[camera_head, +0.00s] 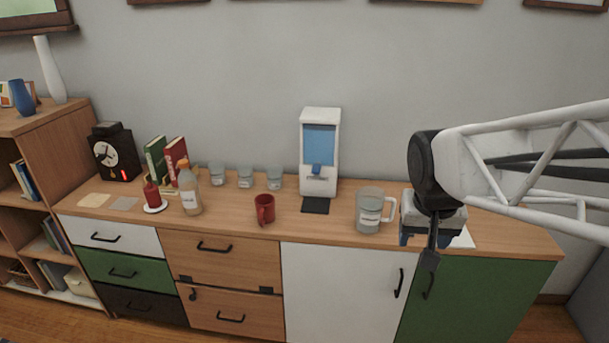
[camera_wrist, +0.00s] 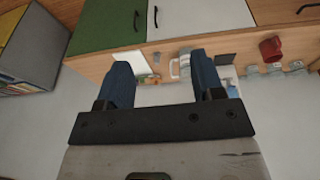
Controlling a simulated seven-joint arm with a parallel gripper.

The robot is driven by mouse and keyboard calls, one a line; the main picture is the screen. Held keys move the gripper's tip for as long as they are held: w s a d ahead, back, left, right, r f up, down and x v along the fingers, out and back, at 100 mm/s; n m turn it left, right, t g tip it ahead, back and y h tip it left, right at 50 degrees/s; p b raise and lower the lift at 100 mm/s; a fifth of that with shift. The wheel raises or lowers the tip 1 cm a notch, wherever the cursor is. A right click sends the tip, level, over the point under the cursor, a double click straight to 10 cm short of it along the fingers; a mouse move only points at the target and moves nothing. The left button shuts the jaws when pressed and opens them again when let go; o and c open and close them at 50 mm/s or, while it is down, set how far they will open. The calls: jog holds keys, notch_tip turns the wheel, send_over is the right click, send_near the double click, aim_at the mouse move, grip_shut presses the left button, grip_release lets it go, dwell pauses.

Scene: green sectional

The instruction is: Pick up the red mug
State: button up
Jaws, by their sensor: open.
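The red mug (camera_head: 265,208) stands upright on the wooden top of the sideboard, near its front edge and left of the white dispenser. It also shows in the wrist view (camera_wrist: 270,49), at the upper right. My gripper (camera_head: 425,242) is at the right part of the sideboard, well to the right of the mug, with a glass pitcher between them. In the wrist view my gripper (camera_wrist: 160,75) shows two blue fingers spread apart with nothing held between them.
A glass pitcher (camera_head: 370,211) stands just left of my gripper. The top around the mug's front is clear.

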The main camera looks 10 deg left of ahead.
jog(key=w+a+f, duration=0.2)
jog(key=w+a, duration=0.5)
jog(key=w, duration=0.5)
jog(key=t, duration=0.2)
send_near(260, 214)
jog(key=shift+n+y, duration=0.3)
jog(key=x, duration=0.5)
jog(key=shift+d+f, duration=0.1)
jog(key=shift+d, duration=0.15)
jog(key=shift+f+g, duration=0.1)
jog(key=shift+g, duration=0.2)
jog(key=shift+x, duration=1.25)
jog(key=shift+w, duration=0.1)
jog(key=shift+x, duration=2.55)
jog(key=shift+w+d, duration=0.1)
jog(key=shift+c, duration=0.3)
